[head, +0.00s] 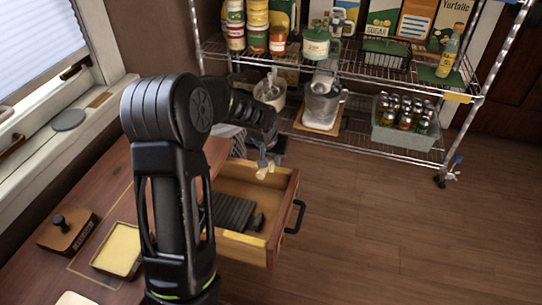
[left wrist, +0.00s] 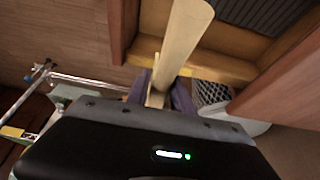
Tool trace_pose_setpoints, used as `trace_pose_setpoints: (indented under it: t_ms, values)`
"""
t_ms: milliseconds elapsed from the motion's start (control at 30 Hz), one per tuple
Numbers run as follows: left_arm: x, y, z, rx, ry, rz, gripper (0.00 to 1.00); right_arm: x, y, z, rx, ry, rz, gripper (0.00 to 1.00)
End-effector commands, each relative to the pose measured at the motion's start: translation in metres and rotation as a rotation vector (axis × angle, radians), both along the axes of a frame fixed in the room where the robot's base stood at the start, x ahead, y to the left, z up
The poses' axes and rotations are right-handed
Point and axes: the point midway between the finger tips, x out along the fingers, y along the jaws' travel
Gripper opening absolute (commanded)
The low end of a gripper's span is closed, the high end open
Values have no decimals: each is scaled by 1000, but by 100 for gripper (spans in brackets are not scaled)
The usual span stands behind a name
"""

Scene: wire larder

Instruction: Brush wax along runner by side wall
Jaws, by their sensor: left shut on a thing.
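An open wooden drawer (head: 288,182) with a black handle (head: 295,216) sticks out from the wooden worktop cabinet. My left gripper (head: 264,152) is above the drawer's far side and is shut on a pale brush (head: 263,169). In the left wrist view the gripper (left wrist: 162,96) holds the brush (left wrist: 181,42) by its pale shaft, which reaches toward the drawer (left wrist: 222,56). I cannot tell whether the brush touches the wood. The runner is not clearly visible. An open tin of yellow wax (head: 119,248) lies on the worktop. My right gripper is not in view.
A dark ribbed thing (head: 233,211) lies in the drawer. A wooden block with a black knob (head: 66,230) stands on the worktop (head: 110,180). A wire rack (head: 366,148) with jars, bottles and a jug stands behind. The floor (head: 390,230) at right is clear.

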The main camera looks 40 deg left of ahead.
Motion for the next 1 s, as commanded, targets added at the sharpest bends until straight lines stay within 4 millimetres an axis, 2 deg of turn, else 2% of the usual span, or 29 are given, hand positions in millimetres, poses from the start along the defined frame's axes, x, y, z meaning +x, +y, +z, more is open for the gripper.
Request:
trace_pose_setpoints:
  t_ms: [33,200,1000]
  values:
    - [0,0,-7,0,-1,0,0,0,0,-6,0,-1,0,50]
    - [0,0,-13,0,-1,0,0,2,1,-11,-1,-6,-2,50]
    - [0,0,-16,0,-1,0,0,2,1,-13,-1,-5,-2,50]
